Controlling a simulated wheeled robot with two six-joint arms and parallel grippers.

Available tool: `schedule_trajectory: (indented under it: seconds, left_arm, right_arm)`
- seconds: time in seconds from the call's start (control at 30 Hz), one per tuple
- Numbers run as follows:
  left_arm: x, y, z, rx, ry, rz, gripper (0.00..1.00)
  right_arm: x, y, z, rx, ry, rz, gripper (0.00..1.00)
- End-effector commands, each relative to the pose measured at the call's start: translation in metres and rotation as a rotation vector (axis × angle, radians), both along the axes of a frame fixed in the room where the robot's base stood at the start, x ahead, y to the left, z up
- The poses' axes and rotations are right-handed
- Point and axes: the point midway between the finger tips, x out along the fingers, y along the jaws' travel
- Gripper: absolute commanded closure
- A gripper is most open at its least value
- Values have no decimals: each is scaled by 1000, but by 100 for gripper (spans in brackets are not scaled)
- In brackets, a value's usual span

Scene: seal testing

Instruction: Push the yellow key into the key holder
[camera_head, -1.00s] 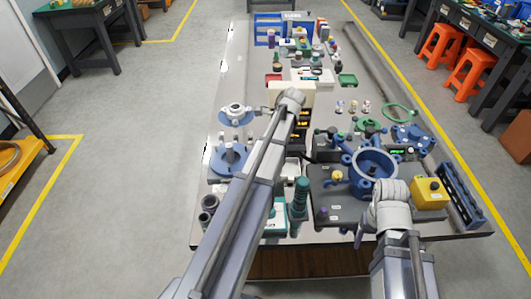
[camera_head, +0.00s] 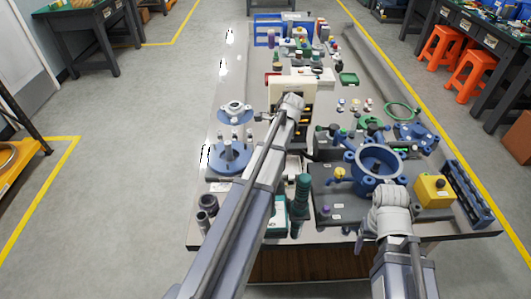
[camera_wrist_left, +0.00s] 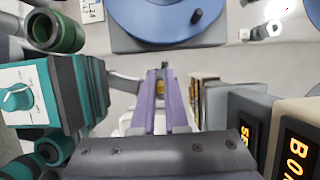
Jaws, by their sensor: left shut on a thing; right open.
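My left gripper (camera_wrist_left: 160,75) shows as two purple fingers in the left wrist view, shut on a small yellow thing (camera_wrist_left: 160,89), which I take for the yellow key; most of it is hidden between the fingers. In the head view my left gripper (camera_head: 263,117) pokes out left of the beige display unit, near the blue round stand, mostly hidden by my arm. My right gripper (camera_head: 363,236) is open at the table's front edge, partly hidden by its wrist. I cannot make out the key holder for certain.
The beige display unit (camera_head: 292,85) stands beside my left wrist. A blue round base (camera_head: 228,160) with posts lies to its left.

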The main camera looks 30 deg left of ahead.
Motion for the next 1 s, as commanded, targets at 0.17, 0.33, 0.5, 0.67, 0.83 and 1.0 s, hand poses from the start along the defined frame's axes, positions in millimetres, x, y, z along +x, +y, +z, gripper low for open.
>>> schedule_trajectory:
  seconds: [0.17, 0.33, 0.5, 0.67, 0.83, 1.0]
  left_arm:
    - [0, 0, 0, 0, 0, 0, 100]
    - [0, 0, 0, 0, 0, 0, 100]
    - [0, 0, -2, 0, 0, 0, 100]
    - [0, 0, -5, 0, 0, 0, 100]
    - [0, 0, -8, 0, 0, 0, 100]
    - [0, 0, -7, 0, 0, 0, 73]
  right_arm:
    - [0, 0, 0, 0, 0, 0, 30]
    - [0, 0, 0, 0, 0, 0, 30]
    - [0, 0, -2, 0, 0, 0, 30]
    - [0, 0, -5, 0, 0, 0, 30]
    - [0, 0, -8, 0, 0, 0, 30]
    - [0, 0, -7, 0, 0, 0, 30]
